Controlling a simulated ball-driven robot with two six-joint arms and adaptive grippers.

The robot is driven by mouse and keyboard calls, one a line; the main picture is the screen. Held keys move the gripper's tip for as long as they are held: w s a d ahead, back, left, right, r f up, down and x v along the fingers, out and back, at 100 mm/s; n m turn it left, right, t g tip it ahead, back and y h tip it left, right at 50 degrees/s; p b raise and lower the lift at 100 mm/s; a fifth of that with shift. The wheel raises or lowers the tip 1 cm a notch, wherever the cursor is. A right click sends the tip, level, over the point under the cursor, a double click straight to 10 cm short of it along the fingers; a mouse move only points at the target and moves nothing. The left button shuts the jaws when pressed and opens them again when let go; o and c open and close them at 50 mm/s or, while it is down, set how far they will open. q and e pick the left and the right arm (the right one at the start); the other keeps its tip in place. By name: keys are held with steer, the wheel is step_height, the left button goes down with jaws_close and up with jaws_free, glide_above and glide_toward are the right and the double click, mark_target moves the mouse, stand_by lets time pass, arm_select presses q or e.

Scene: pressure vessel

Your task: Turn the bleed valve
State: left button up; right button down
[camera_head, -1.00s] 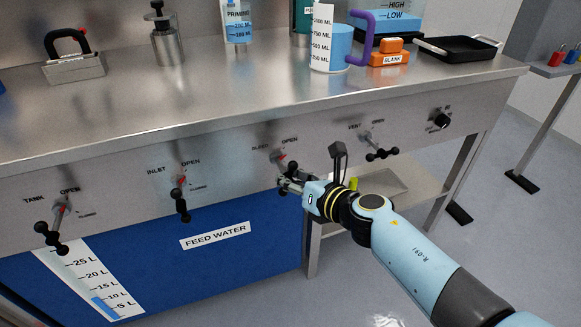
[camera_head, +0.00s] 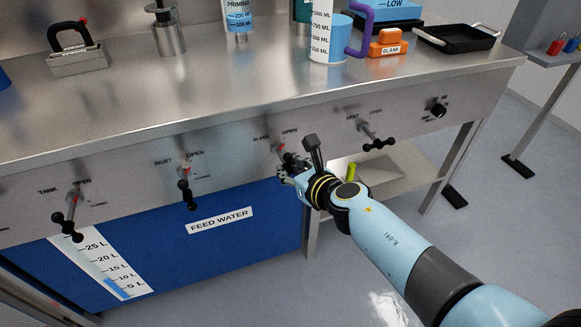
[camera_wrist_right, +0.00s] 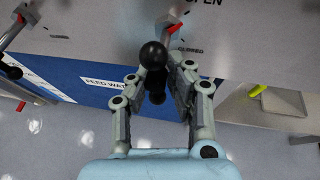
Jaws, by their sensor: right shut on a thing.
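The bleed valve (camera_head: 281,148) is on the steel front panel, below its "BLEED" and "OPEN" labels, with a red mark at its stem. My right gripper (camera_head: 287,173) is at this valve and hides most of its handle in the head view. In the right wrist view, the black ball-ended handle (camera_wrist_right: 153,56) is between the two fingers of my right gripper (camera_wrist_right: 160,78), which are shut on it. The red pointer (camera_wrist_right: 175,29) shows just above, between "OPEN" and "CLOSED". My left gripper is out of view.
The inlet valve (camera_head: 185,187) and tank valve (camera_head: 68,222) are to the left; the vent valve (camera_head: 374,138) and a black knob (camera_head: 438,109) are to the right. A blue feed water tank (camera_head: 170,240) is below. A lower shelf (camera_head: 400,172) is behind my right arm.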

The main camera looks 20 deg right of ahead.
steer(key=shift+a+r, duration=0.1)
steer(key=shift+a, duration=0.25)
steer(key=c, duration=1.3)
jaws_free()
steer(key=shift+a, duration=0.15)
steer(key=shift+c, duration=0.2)
steer(key=shift+d, duration=0.2)
steer(key=shift+s, duration=0.3)
steer(key=v, duration=1.1)
steer(key=shift+r, duration=0.15)
steer(key=shift+s, duration=0.1)
